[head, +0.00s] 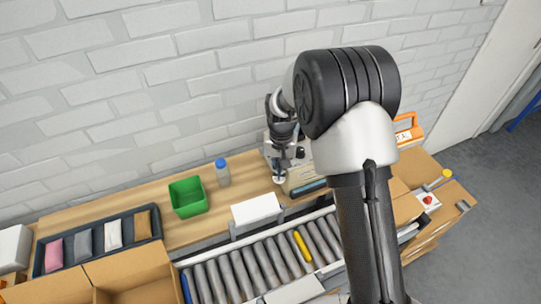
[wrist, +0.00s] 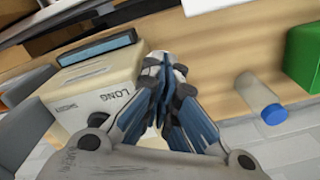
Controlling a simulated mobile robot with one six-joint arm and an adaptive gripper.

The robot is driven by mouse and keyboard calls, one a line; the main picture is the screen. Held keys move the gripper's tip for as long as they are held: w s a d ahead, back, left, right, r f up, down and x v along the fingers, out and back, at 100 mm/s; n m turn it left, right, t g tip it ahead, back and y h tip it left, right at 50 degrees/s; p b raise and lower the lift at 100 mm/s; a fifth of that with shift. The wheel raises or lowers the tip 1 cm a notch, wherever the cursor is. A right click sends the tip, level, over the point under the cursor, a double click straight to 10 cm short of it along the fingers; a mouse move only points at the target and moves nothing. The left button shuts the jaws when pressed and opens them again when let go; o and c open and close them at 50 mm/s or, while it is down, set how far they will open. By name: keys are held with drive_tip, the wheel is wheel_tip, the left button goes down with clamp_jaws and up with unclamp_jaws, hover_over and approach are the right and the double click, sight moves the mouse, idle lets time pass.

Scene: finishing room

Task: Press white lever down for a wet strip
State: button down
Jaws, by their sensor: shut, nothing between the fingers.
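A beige dispenser (head: 303,180) stands on the wooden bench, partly hidden by my arm. In the wrist view its side (wrist: 100,90) carries the words LONG and SHORT, with a small dark knob by them. A white rounded piece, probably the lever end (wrist: 180,69), shows just past my fingertips; a white pad also shows below them in the head view (head: 279,180). My gripper (wrist: 164,68) is shut and empty, pointing down beside the dispenser (head: 281,168). The fingers hide much of the lever, and I cannot tell whether they touch it.
A blue-capped bottle (head: 222,173) and a green bin (head: 188,198) stand left of the dispenser. A white block (head: 256,208) sits at the bench's front edge. A roller conveyor (head: 250,268) runs in front. A dark tray (head: 98,242) lies further left. The brick wall is close behind.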

drive_tip(key=shift+f, duration=0.2)
drive_tip(key=shift+s+f+b, duration=0.1)
drive_tip(key=shift+f+b, duration=0.2)
drive_tip(key=shift+f, duration=0.05)
drive_tip(key=shift+s+d+f+b, duration=0.1)
drive_tip(key=shift+f+b, duration=0.25)
drive_tip(key=shift+f, duration=0.25)
idle(0.4)
drive_tip(key=shift+f, duration=0.3)
wheel_tip(320, 180, up, 10)
drive_tip(key=w+p, duration=0.2)
drive_tip(key=p, duration=0.4)
drive_tip(key=shift+a+r+p, duration=0.15)
drive_tip(key=shift+a+p, duration=0.15)
drive_tip(key=shift+a, duration=0.15)
